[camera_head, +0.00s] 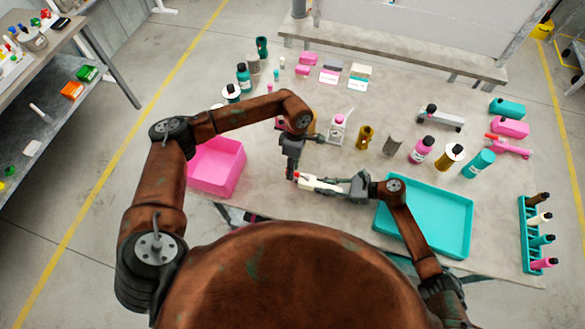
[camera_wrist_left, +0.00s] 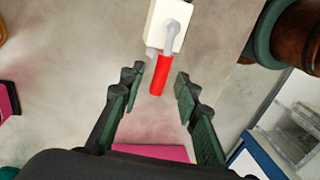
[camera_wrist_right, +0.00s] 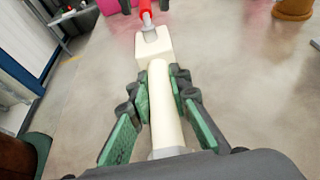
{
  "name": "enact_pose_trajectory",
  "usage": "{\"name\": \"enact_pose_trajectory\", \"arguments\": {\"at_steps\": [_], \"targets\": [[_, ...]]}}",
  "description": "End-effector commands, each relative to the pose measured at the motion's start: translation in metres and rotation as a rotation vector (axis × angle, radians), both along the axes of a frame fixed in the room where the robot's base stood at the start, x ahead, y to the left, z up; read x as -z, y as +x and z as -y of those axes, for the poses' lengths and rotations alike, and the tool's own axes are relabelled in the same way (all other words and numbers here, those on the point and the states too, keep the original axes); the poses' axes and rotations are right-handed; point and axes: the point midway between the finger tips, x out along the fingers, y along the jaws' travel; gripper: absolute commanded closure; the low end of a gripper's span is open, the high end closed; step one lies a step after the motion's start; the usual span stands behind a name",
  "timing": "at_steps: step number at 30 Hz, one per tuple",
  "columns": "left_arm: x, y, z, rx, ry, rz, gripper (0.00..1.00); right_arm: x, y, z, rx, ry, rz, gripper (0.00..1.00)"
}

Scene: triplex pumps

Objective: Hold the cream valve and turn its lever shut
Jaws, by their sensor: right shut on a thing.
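The cream valve (camera_head: 322,185) is held above the table in the head view, lying roughly sideways. My right gripper (camera_head: 348,187) is shut on its cream body, which runs between the fingers in the right wrist view (camera_wrist_right: 163,105). The valve's red lever (camera_wrist_left: 160,75) points toward my left gripper in the left wrist view, with a grey stem on the cream block. My left gripper (camera_wrist_left: 157,88) is open, with the lever's red end between its fingertips and a gap on both sides. In the head view the left gripper (camera_head: 291,170) is beside the lever end.
A pink bin (camera_head: 240,175) stands left of the grippers and a teal tray (camera_head: 462,252) lies at the right. Several bottles, including a pink one (camera_head: 421,150), stand behind on the grey table. A teal rack (camera_head: 527,240) holds bottles at the right edge.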

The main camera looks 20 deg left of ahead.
Motion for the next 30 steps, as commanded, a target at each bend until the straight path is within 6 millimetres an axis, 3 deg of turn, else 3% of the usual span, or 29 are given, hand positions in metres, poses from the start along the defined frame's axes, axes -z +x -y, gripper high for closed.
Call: {"name": "enact_pose_trajectory", "arguments": {"at_steps": [3,16,30], "targets": [[-0.0001,0.0000,0.0001,0.000,0.000,0.000,0.71,-0.0003,0.0001,-0.0001,0.000,0.000,0.000,1.00],[-0.0004,0.0001,0.0001,0.000,0.000,0.000,1.00,-0.0003,0.0000,-0.0002,0.000,0.001,0.000,1.00],[-0.0005,0.0003,0.0001,0.000,0.000,0.001,1.00,-0.0003,-0.0001,-0.0002,-0.001,0.001,0.000,1.00]]}}
